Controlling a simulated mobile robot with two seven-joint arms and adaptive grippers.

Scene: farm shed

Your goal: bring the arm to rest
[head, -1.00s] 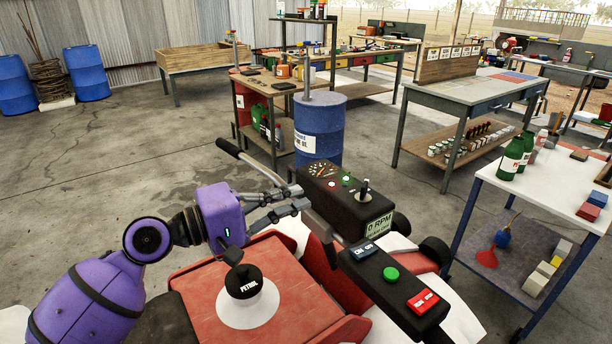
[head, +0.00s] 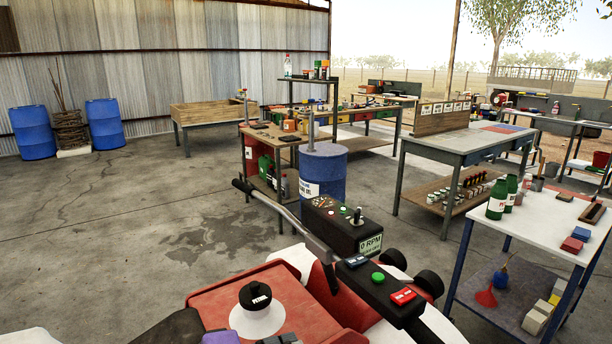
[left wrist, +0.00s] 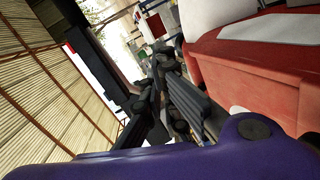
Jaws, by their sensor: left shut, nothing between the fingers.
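My left arm shows only as a bit of purple and dark gripper at the bottom edge of the head view, low by the red mower body (head: 235,293). My left gripper (left wrist: 166,72) fills the middle of the left wrist view, with its dark fingers shut and nothing between them. It is beside the red body, apart from the black petrol cap (head: 255,296) on its white collar. My right gripper is in neither view.
The mower's control panel (head: 372,275) and long handle bar (head: 285,217) lie right of the cap. A blue drum (head: 322,178) stands behind. A white-topped table (head: 535,222) with green bottles (head: 497,198) is at right. The concrete floor at left is clear.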

